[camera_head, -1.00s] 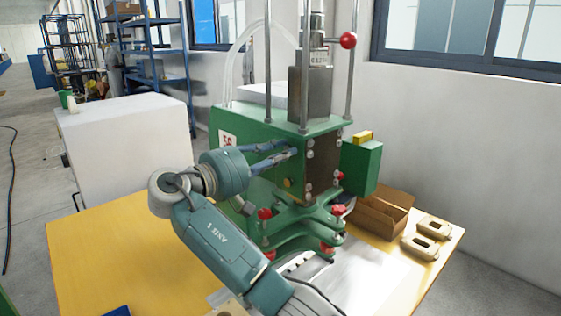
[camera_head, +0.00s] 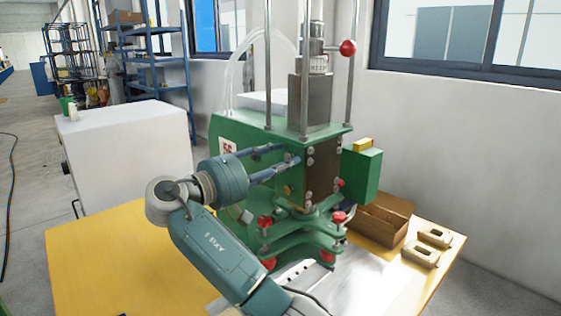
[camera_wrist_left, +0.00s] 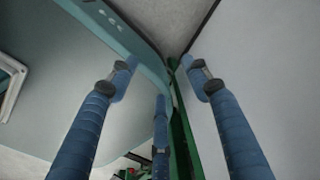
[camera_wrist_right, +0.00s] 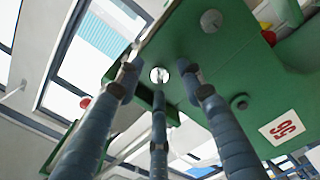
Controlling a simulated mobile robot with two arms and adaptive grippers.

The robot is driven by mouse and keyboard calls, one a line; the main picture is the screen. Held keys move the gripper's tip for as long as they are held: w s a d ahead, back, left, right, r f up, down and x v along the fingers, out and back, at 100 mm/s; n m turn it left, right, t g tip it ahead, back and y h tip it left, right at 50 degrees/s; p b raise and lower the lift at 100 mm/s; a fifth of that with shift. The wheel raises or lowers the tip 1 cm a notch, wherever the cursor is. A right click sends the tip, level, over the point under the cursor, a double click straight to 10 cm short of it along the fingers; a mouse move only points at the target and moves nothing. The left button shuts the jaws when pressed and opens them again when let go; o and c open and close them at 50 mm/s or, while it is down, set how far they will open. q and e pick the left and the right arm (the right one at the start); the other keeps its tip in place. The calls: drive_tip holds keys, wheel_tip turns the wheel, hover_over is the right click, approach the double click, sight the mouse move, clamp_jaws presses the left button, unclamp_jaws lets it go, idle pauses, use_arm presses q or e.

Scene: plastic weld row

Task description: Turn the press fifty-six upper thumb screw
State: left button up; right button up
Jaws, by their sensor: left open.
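The green press (camera_head: 235,130) with the 56 label stands on the yellow table. My right gripper (camera_head: 291,157) is at the press, its fingers spread and pointing at the side of the press beside several silver screw heads. In the right wrist view a round silver screw head (camera_wrist_right: 160,75) sits between the three open fingertips (camera_wrist_right: 159,82), with gaps visible around it. I cannot tell for sure which is the upper thumb screw. My left gripper (camera_wrist_left: 160,76) is open and empty, outside the head view.
Red knobs (camera_head: 264,221) stick out low on the press. A cardboard box (camera_head: 382,219) and two beige parts (camera_head: 434,236) lie on the table at right. A white cabinet (camera_head: 125,150) stands behind left. The table's left part (camera_head: 95,255) is clear.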

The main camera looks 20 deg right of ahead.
drive_tip(key=v, duration=1.1)
drive_tip(key=shift+s+a, duration=0.15)
drive_tip(key=shift+a, duration=0.15)
